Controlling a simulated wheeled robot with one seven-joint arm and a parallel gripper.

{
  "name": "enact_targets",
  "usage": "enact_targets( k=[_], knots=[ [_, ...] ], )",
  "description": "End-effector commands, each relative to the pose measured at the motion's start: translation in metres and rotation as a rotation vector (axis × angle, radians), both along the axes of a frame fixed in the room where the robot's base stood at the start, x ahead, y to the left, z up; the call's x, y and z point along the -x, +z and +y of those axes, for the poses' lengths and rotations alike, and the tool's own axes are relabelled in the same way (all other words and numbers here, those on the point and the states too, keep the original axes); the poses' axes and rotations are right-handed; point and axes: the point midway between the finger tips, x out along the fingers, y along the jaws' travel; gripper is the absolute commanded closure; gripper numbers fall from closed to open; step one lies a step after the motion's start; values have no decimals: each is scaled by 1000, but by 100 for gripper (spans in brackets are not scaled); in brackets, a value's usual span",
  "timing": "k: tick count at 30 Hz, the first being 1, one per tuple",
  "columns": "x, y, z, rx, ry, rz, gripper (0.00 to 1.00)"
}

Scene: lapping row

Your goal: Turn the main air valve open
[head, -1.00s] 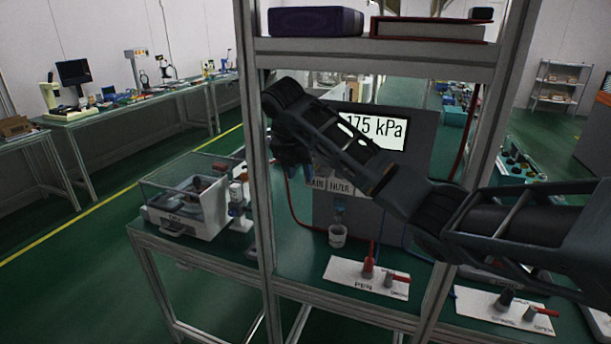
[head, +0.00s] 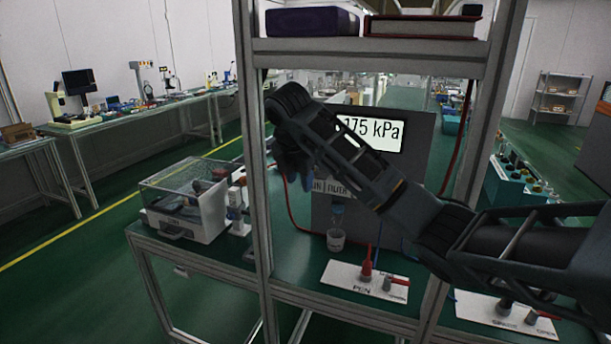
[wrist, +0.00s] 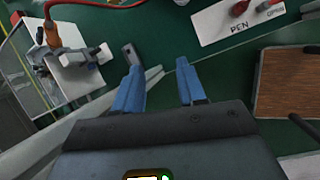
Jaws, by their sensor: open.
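No part in view is labelled as the main air valve, so I cannot tell which it is. A grey fitting (head: 237,203) stands beside the clear-covered machine on the bench; in the wrist view a pale fitting with a red hose (wrist: 68,55) lies left of my fingers. A white plate marked PEN (head: 345,278) carries a red-topped part (head: 367,268) and a small red lever (head: 398,282); it also shows in the wrist view (wrist: 215,28). My gripper (head: 292,172) hangs inside the frame, in front of the grey panel. Its blue fingers (wrist: 160,72) are apart, with nothing between them.
The grey panel (head: 420,150) reads 175 kPa; my arm partly covers it and its labels. A metal upright (head: 254,150) stands just left of my gripper, with a shelf (head: 375,58) above. A small cup (head: 335,241) and a second valve plate (head: 480,308) are on the bench.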

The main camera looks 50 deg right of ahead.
Motion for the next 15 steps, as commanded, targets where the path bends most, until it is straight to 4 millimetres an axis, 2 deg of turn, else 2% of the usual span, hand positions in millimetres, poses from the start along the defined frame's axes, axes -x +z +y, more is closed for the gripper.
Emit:
enact_targets(
  k=[5, 15],
  knots=[
    [-8, 3, -17, -1, -12, -6, 60],
    [-38, 4, -70, 0, -10, -4, 60]
  ],
)
